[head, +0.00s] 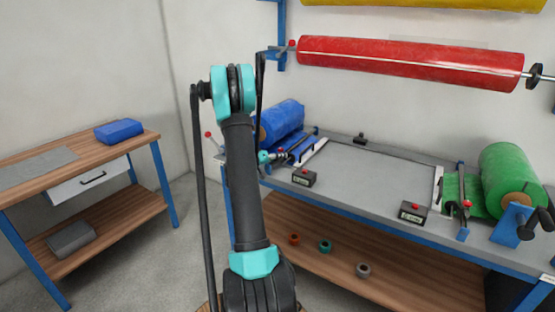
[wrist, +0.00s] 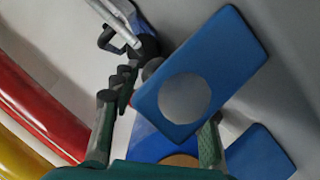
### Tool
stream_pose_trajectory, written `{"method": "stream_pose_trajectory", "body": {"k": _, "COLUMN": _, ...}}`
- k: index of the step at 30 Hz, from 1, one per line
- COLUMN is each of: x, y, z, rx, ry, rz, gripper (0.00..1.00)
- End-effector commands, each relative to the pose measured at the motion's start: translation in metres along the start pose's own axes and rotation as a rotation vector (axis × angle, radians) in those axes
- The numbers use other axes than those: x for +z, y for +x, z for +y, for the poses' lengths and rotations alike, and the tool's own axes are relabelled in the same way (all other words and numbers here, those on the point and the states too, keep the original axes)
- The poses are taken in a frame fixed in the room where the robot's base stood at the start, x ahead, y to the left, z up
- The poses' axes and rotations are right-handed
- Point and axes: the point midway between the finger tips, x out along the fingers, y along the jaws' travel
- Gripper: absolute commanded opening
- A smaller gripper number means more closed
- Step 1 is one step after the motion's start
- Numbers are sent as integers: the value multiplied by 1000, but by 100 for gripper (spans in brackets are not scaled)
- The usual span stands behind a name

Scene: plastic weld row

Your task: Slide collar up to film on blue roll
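The blue roll (head: 282,121) lies at the left end of the workbench in the head view, partly behind my arm. In the wrist view a small part of its blue film (wrist: 148,140) and brown core (wrist: 180,160) shows low between my fingers. A blue bracket plate (wrist: 222,65) with a grey disc stands in front of them and partly covers the right finger. My gripper (wrist: 157,112) is open, its fingers wide apart, with nothing visibly held. Black parts (wrist: 125,82) lie beyond the left fingertip; I cannot tell whether one is the collar.
The red roll (head: 410,62) hangs on the wall above the bench (head: 385,165); the green roll (head: 508,172) is at its right end. Two black button boxes (head: 304,177) (head: 413,212) stand on the front edge. A side table (head: 75,155) is at left. The bench's middle is clear.

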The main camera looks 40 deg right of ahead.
Motion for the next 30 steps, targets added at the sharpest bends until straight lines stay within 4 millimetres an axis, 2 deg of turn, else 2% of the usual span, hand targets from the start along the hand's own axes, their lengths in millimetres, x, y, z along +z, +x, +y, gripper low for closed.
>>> {"method": "stream_pose_trajectory", "body": {"k": 5, "x": 0, "y": -3, "z": 0, "rx": 0, "ry": 0, "rz": 0, "gripper": 44}}
{"method": "stream_pose_trajectory", "body": {"k": 8, "x": 0, "y": -13, "z": 0, "rx": -1, "ry": 0, "rz": 0, "gripper": 44}}
{"method": "stream_pose_trajectory", "body": {"k": 21, "x": 0, "y": -96, "z": 0, "rx": -2, "ry": -1, "rz": 1, "gripper": 44}}
{"method": "stream_pose_trajectory", "body": {"k": 25, "x": 0, "y": -112, "z": -1, "rx": -1, "ry": -1, "rz": 1, "gripper": 44}}
{"method": "stream_pose_trajectory", "body": {"k": 30, "x": 0, "y": -120, "z": 0, "rx": 0, "ry": 0, "rz": 0, "gripper": 44}}
